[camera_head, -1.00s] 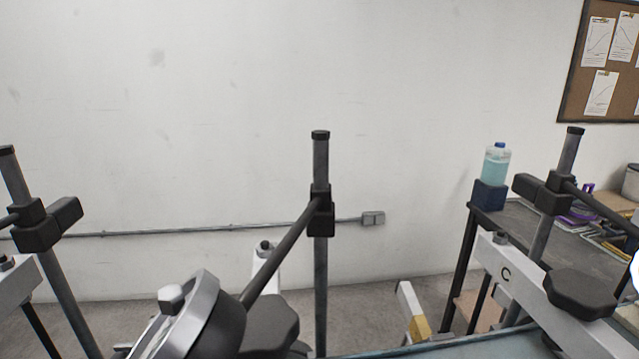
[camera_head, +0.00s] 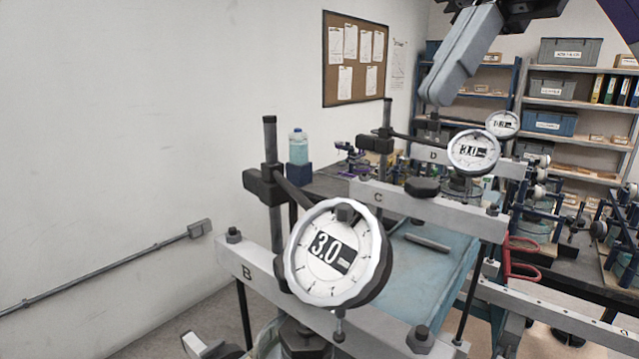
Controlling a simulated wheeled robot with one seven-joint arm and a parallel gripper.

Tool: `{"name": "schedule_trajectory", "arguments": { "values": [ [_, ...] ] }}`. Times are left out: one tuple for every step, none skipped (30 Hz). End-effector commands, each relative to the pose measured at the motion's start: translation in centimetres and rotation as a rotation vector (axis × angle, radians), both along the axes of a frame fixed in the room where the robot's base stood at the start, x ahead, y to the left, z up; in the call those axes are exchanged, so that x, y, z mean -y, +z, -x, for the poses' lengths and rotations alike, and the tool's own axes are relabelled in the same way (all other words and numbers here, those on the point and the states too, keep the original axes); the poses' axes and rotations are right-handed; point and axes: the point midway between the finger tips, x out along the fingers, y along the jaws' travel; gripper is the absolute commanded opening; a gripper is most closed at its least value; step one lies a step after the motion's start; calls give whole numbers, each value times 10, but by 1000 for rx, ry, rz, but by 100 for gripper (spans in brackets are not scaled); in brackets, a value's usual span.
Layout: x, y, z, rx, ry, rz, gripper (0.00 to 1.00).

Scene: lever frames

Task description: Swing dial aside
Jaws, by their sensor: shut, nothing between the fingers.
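A large round dial gauge (camera_head: 318,292) with a white face reading 3.0 is nearest, in front of the white crossbar marked B (camera_head: 248,272). A dark arm joins it to an upright post (camera_head: 270,145). A second dial (camera_head: 462,166) stands farther back at the bar marked C (camera_head: 400,203). A third dial (camera_head: 512,118) is behind it, near bar D.
A blue-green slab (camera_head: 425,270) lies under the bars, with a grey rod (camera_head: 428,243) on it. A red-handled tool (camera_head: 522,262) is to the right. A bottle (camera_head: 298,146) stands on a blue block. Shelves (camera_head: 575,100) fill the back right. The wall side at left is open.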

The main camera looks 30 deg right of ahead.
Motion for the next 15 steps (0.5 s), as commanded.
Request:
{"name": "schedule_trajectory", "arguments": {
  "values": [
    [-2,-3,0,2,4,0,0],
    [-4,-5,0,1,4,-1,0],
    [-7,-9,-1,0,4,-1,0],
    [-9,-12,-1,-1,4,-1,0],
    [-12,-15,-1,-1,4,-1,0],
    [-16,-21,-1,-1,4,-1,0],
    [-19,-25,-2,-2,4,-1,0],
    [-23,-30,-2,-1,3,-2,0],
    [-27,-36,-3,-1,4,-1,0],
    [-31,-41,-3,0,5,-2,0],
    [-35,-46,-4,-1,5,-2,0],
    [-39,-52,-4,-2,4,-3,0],
    [-43,-57,-4,-2,4,-2,0],
    [-46,-62,-5,-1,3,-3,0],
    [-51,-68,-6,-2,3,-3,0]
  ]
}}
